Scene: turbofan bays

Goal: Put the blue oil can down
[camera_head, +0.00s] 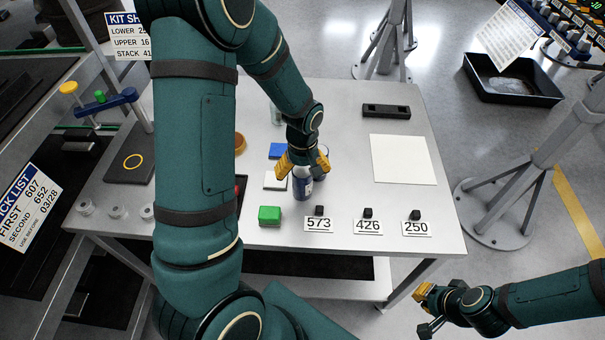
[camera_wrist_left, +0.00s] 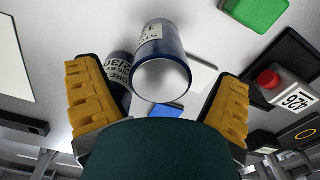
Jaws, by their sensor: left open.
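A blue can with a white label (camera_head: 302,186) stands on the white table near its middle. My left gripper (camera_head: 303,160) is open just above and behind it, coming down from the left. In the left wrist view the blue can (camera_wrist_left: 162,62) shows between the two spread yellow fingers, with a gap on each side. A second dark blue labelled can (camera_wrist_left: 118,68) is beside it, partly hidden by a finger. I cannot tell which one is the oil can. My right gripper (camera_head: 428,309) is open and empty, off the table at lower right.
A green block (camera_head: 270,215), a blue block (camera_head: 279,151) and a white tile (camera_head: 275,180) lie close by. Number cards (camera_head: 319,225) with small black blocks line the front edge. A white sheet (camera_head: 403,159) covers the right; bare table lies between.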

